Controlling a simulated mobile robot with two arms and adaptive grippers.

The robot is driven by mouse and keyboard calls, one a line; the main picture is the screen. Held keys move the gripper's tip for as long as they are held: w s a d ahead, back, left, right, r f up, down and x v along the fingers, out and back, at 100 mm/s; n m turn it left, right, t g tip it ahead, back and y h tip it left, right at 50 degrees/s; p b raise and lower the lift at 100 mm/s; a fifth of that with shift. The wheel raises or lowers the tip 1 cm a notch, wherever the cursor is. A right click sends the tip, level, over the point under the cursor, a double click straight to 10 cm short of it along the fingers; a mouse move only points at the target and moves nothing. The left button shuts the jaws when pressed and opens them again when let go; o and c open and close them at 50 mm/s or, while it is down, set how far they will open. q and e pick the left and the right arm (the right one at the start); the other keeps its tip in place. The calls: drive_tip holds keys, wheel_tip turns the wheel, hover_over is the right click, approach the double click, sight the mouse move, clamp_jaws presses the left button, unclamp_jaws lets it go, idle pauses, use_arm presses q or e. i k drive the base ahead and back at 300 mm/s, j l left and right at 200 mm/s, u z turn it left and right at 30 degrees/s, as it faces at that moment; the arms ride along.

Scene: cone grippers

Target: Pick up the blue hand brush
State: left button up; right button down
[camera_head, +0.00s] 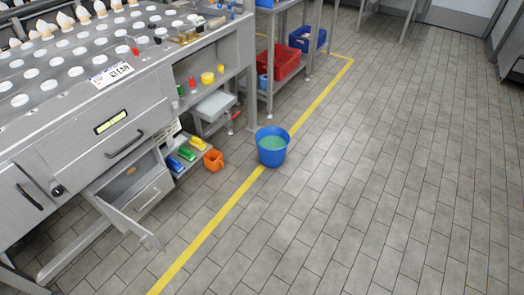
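A small blue item (175,163), which looks like the blue hand brush, lies on a low grey shelf (183,176) at the foot of the large steel machine. It is at the near left end of a row, beside a green item (187,153) and a yellow item (198,143) of similar shape. It is too small to make out bristles or a handle. Neither of my grippers is in view.
A blue bucket (272,153) with greenish liquid stands on the yellow floor line. An orange container (213,160) sits right of the low shelf. An open drawer (145,195) juts out at left. The tiled floor at right is clear.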

sight(170, 162)
drive_tip(key=i+j+u, duration=0.15)
drive_tip(key=i, duration=0.7)
